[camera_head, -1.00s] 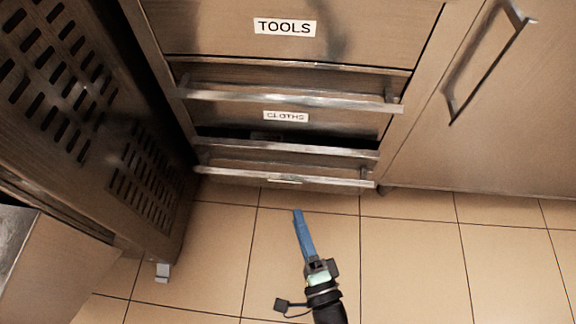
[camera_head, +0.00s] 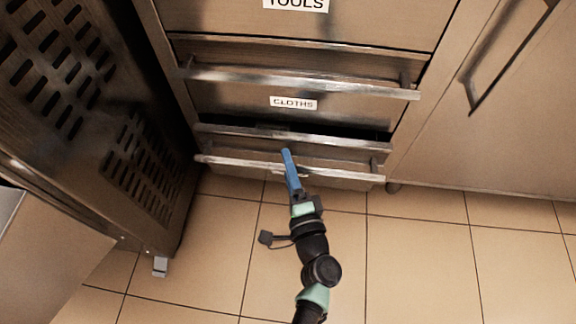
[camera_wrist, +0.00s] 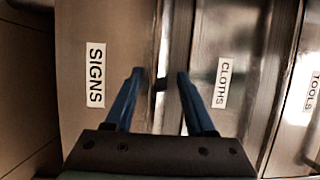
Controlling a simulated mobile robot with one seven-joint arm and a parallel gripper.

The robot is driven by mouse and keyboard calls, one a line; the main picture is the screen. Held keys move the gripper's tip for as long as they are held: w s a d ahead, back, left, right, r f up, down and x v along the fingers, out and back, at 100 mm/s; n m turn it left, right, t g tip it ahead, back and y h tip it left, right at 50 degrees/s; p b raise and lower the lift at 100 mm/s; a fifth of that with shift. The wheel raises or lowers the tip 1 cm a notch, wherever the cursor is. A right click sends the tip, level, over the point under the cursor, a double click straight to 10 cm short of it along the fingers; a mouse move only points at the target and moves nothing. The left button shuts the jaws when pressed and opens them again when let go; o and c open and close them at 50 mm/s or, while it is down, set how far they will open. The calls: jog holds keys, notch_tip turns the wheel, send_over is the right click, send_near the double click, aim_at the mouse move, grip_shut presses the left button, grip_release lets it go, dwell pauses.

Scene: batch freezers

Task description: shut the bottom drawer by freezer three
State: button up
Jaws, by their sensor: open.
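The bottom drawer (camera_head: 340,181) is a steel front low in the cabinet, standing out a little. A dark gap shows above its top edge, under the drawer labelled CLOTHS (camera_head: 293,103). Its long bar handle (camera_head: 230,161) runs across the front. In the wrist view its label reads SIGNS (camera_wrist: 95,75), left of the CLOTHS label (camera_wrist: 222,82). My gripper (camera_head: 287,152) has blue fingers and overlaps the handle in the head view. In the wrist view my gripper (camera_wrist: 160,74) is open, with its fingers apart in front of the drawer's upper part. I cannot tell whether they touch it.
The TOOLS drawer (camera_head: 300,28) is at the top. A dark slotted steel unit (camera_head: 95,110) on a foot stands close on the left. A cabinet door with a bar handle (camera_head: 470,95) is on the right. The tiled floor (camera_head: 420,250) in front is clear.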

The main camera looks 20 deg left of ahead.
jog(key=shift+c, duration=0.3)
grip_shut()
dwell(1.1)
